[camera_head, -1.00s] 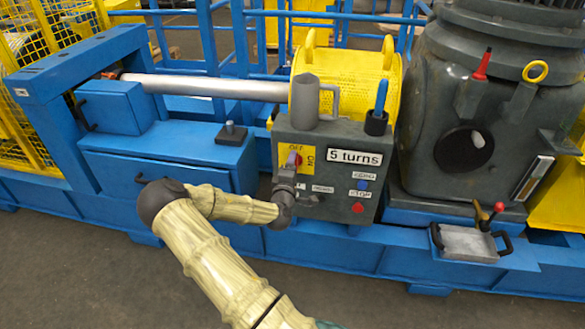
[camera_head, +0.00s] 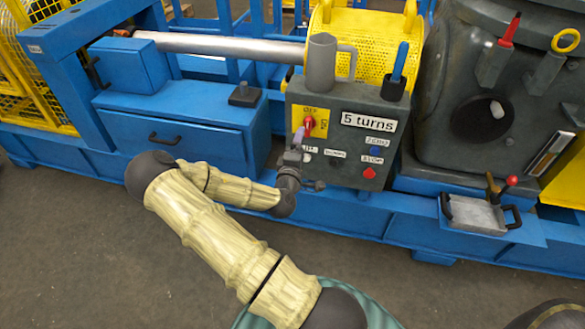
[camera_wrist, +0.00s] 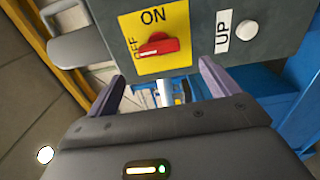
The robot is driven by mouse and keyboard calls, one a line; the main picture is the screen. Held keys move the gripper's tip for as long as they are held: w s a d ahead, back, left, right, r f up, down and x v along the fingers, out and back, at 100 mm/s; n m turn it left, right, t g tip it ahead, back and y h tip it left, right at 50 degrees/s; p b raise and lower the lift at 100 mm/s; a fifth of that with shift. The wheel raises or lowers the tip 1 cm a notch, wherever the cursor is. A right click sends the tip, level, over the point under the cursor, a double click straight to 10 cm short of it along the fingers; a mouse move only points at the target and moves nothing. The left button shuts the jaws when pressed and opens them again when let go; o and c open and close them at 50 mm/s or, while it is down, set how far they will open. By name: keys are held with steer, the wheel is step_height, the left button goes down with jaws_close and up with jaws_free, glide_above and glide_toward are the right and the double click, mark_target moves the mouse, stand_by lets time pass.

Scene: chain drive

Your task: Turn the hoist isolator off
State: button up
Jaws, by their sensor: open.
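The isolator is a red handle (camera_head: 309,124) on a yellow plate (camera_head: 324,117) marked OFF and ON, on the grey control box at centre. In the wrist view the red handle (camera_wrist: 158,47) lies ahead of the fingers, lengthwise towards the OFF mark at the plate's left; ON is at the top. My gripper (camera_wrist: 162,72) is open and empty, with one purple finger on each side below the plate. A gap shows between the fingertips and the handle. In the head view my gripper (camera_head: 299,137) is just below the handle and partly overlaps the plate's lower edge.
The control box also carries an UP button (camera_wrist: 246,30), a blue button (camera_head: 376,152) and a red button (camera_head: 369,173). A grey mug (camera_head: 321,64) and a blue-handled tool in a black holder (camera_head: 394,88) stand on top. Blue machine framing surrounds the box.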

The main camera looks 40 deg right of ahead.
steer(key=p+v, duration=0.2)
steer(key=v, duration=0.7)
steer(key=shift+s, duration=0.1)
